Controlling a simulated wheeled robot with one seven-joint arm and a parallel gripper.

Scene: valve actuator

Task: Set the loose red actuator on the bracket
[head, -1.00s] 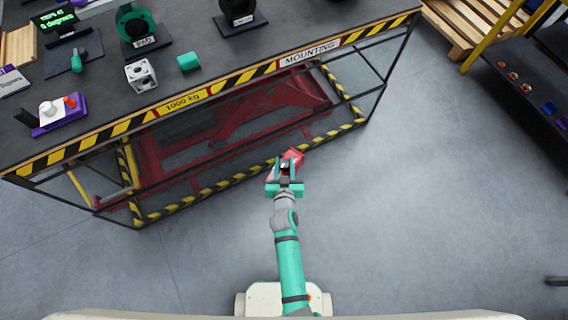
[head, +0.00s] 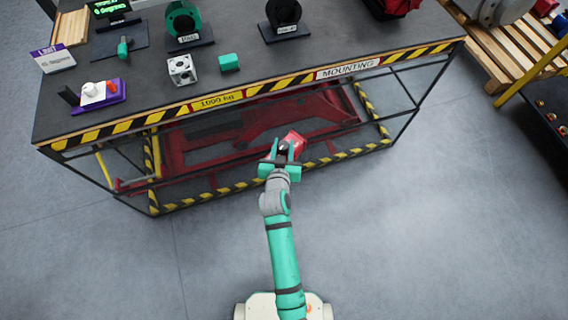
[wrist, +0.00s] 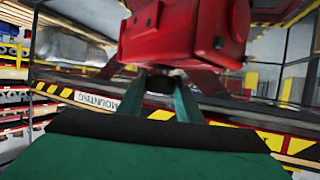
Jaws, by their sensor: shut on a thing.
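The red actuator (head: 292,142) is held in my gripper (head: 283,156), in front of the table's long edge. In the wrist view the actuator (wrist: 190,35) fills the top middle, and both green fingers of my gripper (wrist: 172,98) close on a dark part at its underside. It is clear of the table, over the floor side. A pale grey block with round holes (head: 182,70) stands near the table's front edge; I cannot tell whether this is the bracket.
The table (head: 330,45) has a striped edge and a red lift frame (head: 250,135) underneath. On top are a green block (head: 229,62), dark stands (head: 283,18), a purple-based device (head: 98,95) and another red object (head: 397,8).

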